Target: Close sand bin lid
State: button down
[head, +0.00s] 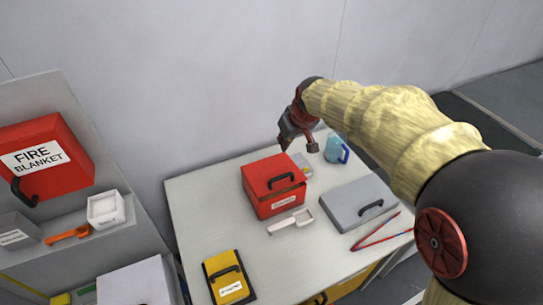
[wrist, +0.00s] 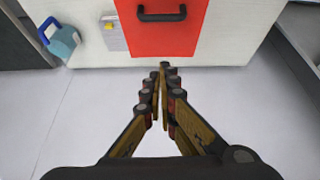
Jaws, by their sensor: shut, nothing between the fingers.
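A red box with a black handle on its lid (head: 262,172) stands on the white table; I take it for the sand bin, but its label is too small to read. The lid lies over the box, with a thin dark line at the front edge; I cannot tell whether it is fully down. My gripper (head: 290,140) is above and behind the box, apart from it. In the wrist view the red lid (wrist: 160,38) is at the top, beyond the fingertips. My gripper (wrist: 164,72) is shut and empty.
A white scoop (head: 290,222) lies in front of the red box. A grey case (head: 350,207) and a blue jug (head: 335,150) are to its right. A yellow and black case (head: 228,278) is at the front left. A red fire blanket box (head: 65,140) is at the far left.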

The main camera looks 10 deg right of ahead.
jog(key=b, duration=0.2)
send_over(282, 176)
jog(key=w, duration=0.2)
notch_tip(282, 176, down, 9)
jog(key=f, duration=0.3)
jog(key=shift+s+a+f, duration=0.1)
jog(key=shift+s+a, duration=0.05)
jog(key=shift+s, duration=0.25)
jog(key=shift+f, duration=0.4)
jog(key=shift+s, duration=0.15)
jog(key=shift+s+d+f+b, duration=0.1)
jog(key=shift+s+f+b, duration=0.3)
jog(key=shift+f+b, duration=0.35)
jog(key=shift+s+d+f+b, duration=0.1)
jog(key=shift+s+f+b, duration=0.3)
jog(key=shift+f+b, duration=0.35)
jog(key=shift+r, duration=0.1)
